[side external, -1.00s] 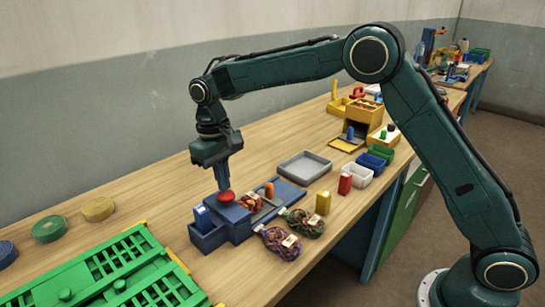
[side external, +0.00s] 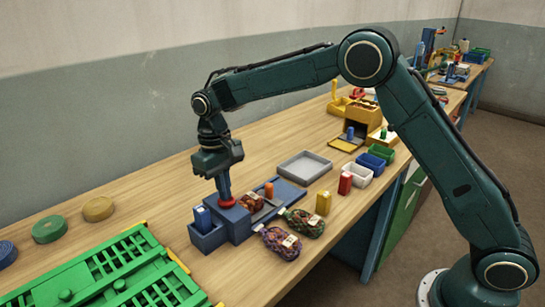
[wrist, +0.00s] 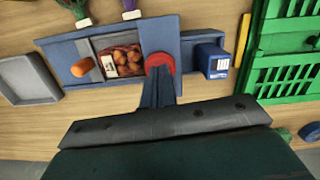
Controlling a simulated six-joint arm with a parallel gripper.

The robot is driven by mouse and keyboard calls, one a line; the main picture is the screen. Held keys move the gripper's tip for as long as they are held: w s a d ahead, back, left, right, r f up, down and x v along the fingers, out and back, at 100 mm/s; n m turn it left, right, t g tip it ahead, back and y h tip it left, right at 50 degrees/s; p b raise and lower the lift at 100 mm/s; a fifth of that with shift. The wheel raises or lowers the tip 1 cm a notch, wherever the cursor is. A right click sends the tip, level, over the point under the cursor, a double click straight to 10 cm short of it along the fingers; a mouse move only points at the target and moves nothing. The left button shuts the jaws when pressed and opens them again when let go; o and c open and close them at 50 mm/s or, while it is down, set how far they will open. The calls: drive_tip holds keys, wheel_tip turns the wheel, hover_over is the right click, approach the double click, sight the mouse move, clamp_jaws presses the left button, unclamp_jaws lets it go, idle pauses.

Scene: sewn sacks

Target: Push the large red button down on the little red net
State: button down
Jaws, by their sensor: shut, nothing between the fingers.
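The large red button (side external: 228,204) sits on the blue sealing device (side external: 238,228); it also shows in the wrist view (wrist: 160,60). My gripper (side external: 224,195) is shut and empty, pointing down with its fingertips on the button, covering part of it. In the wrist view my fingers (wrist: 158,78) overlap the button's near side. The little red net (wrist: 126,62), with orange-brown contents and a white tag, lies in the device's grey bay beside the button. It also shows in the side view (side external: 251,201).
An orange peg (wrist: 83,67) stands beside the net on the device. A blue box (side external: 203,220) is at the device's other end. Two filled nets (side external: 281,242) lie in front. A grey tray (side external: 304,167) and green crate (side external: 100,270) stand nearby.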

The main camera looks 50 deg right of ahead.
drive_tip(key=shift+w+a+r, duration=0.1)
drive_tip(key=shift+w+r, duration=0.15)
drive_tip(key=shift+w, duration=0.5)
drive_tip(key=shift+w+a+r, duration=0.1)
drive_tip(key=shift+w+r, duration=0.1)
drive_tip(key=shift+w, duration=0.55)
drive_tip(key=shift+r, duration=0.1)
wheel_tip(320, 180, up, 7)
drive_tip(key=shift+w+r, duration=0.15)
drive_tip(key=shift+w, duration=0.2)
drive_tip(key=shift+r, duration=0.1)
idle(0.5)
